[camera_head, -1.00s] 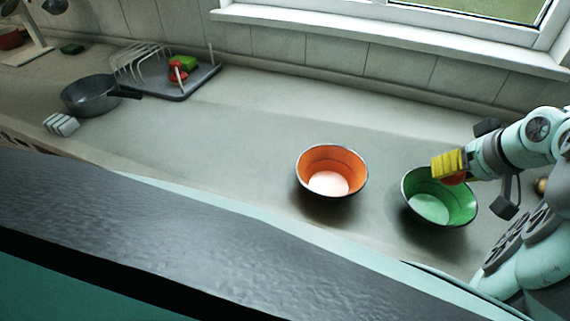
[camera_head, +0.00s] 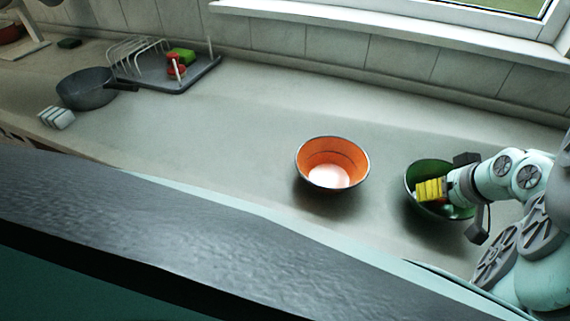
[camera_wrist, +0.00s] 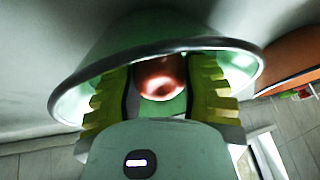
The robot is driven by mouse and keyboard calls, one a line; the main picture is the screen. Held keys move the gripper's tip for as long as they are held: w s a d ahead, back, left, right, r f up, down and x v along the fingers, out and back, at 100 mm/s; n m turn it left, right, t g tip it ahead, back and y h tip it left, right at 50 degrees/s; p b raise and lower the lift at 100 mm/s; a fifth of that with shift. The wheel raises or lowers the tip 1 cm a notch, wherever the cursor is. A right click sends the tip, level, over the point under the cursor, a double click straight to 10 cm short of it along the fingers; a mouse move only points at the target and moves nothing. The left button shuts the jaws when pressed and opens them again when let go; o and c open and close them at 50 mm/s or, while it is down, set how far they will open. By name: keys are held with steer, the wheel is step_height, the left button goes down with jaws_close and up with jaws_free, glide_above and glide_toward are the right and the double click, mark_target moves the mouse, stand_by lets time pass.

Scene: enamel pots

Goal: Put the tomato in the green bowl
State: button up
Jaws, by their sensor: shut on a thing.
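The tomato (camera_wrist: 162,80) shows red between the yellow fingers of my gripper (camera_wrist: 160,88) in the wrist view. My gripper is shut on it, and the fingertips are inside the rim of the green bowl (camera_wrist: 100,62). In the head view the green bowl (camera_head: 424,171) stands at the right of the counter. My gripper (camera_head: 430,190) reaches into it from the right and covers part of its inside. The tomato is hidden there behind the yellow fingers. I cannot tell whether it touches the bowl's bottom.
An orange bowl (camera_head: 332,165) stands left of the green one, with clear counter between them. A grey pan (camera_head: 86,88), a dish rack (camera_head: 180,82) with red and green things, and a small white rack (camera_head: 57,117) are far left. The window wall bounds the back.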

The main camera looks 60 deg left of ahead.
steer(key=shift+f, duration=0.15)
steer(key=o, duration=0.8)
